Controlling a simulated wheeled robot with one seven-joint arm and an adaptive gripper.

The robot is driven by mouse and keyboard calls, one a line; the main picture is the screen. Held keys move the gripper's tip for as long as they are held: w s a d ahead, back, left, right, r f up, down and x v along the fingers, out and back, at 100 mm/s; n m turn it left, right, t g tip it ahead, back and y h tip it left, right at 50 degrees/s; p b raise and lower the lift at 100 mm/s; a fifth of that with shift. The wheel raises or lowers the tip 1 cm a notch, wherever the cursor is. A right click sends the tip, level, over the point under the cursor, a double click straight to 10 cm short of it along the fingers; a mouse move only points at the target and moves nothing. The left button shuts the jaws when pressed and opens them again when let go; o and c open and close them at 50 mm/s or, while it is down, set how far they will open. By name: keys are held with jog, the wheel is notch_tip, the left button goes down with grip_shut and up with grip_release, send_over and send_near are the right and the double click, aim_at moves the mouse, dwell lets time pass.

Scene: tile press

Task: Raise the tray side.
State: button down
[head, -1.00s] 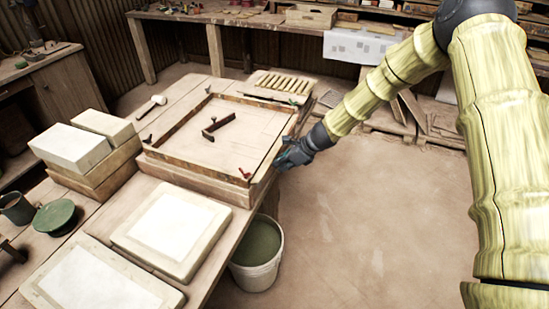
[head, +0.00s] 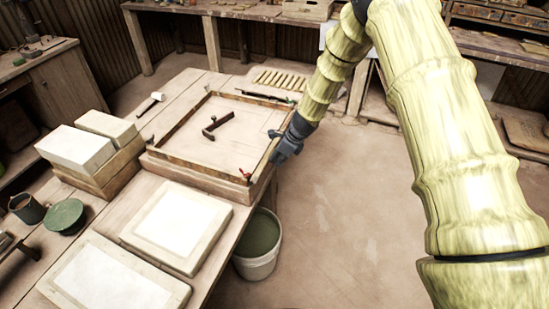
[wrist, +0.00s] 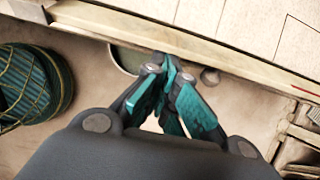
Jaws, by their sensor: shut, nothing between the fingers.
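The tray (head: 205,168) is a shallow square wooden frame on the bench, with a pale floor and a dark angled bracket (head: 216,124) lying in it. Its right side (head: 268,155) runs along the bench edge and is partly hidden by my arm. A red clip (head: 246,173) is at its near right corner. My gripper (head: 279,157) is shut and empty, just outside that right side. In the wrist view, its closed teal fingertips (wrist: 172,64) are in front of a long wooden edge (wrist: 185,45). I cannot tell whether they touch it.
A bucket with green contents (head: 256,258) stands on the floor below the bench's right edge. Pale slabs (head: 178,225) lie in front of the tray, and stacked blocks (head: 75,150) are to its left. A mallet (head: 150,103) lies behind. The floor to the right is clear.

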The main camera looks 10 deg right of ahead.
aim_at(268, 156)
jog(key=shift+w+a+r+p, duration=0.45)
jog(key=shift+a+r+p, duration=0.1)
jog(key=shift+a+r, duration=0.2)
jog(key=shift+w+a+r+p, duration=0.4)
jog(key=shift+a+r+p, duration=0.15)
jog(key=shift+a+r, duration=0.2)
dwell(1.0)
